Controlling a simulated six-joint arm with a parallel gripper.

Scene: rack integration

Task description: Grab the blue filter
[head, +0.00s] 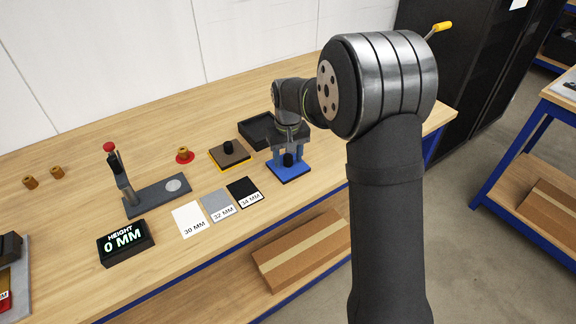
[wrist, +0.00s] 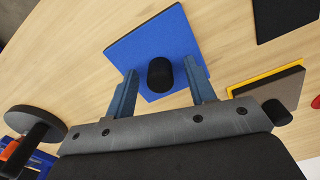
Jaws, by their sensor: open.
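The blue filter (head: 291,174) is a flat blue square plate with a black upright knob, lying on the wooden bench near its front edge. It also shows in the wrist view (wrist: 151,38), with its knob (wrist: 160,75) between the fingertips. My gripper (head: 290,154) points down over the filter. In the wrist view my gripper (wrist: 160,74) is open, with one blue-grey finger on each side of the knob and a gap on both sides. I cannot tell how far the fingertips are above the plate.
A brown-and-yellow filter with a black knob (head: 230,154) sits to the left, and a dark tray (head: 260,131) behind. Cards marked 30, 32 and 34 MM (head: 219,205) lie front left. A height gauge (head: 157,195) and its display (head: 125,242) stand farther left.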

